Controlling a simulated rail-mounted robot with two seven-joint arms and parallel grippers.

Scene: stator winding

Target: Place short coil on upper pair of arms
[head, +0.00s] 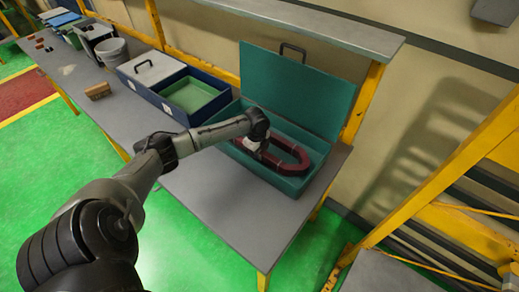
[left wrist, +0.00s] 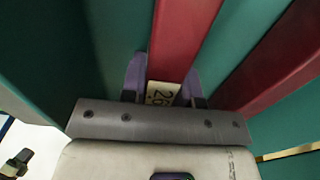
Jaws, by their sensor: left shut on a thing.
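A dark red, elongated loop-shaped coil (head: 291,153) lies in the open teal box (head: 298,188) at the right end of the bench. The stator's arms are not seen. My right gripper is not in view.
The box's teal lid (head: 297,85) stands open behind it. A blue box with a green tray (head: 193,95), a small brown block (head: 98,91) and a grey bucket (head: 111,51) stand farther left. The bench front (head: 235,220) is clear. A yellow frame (head: 440,185) stands at right.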

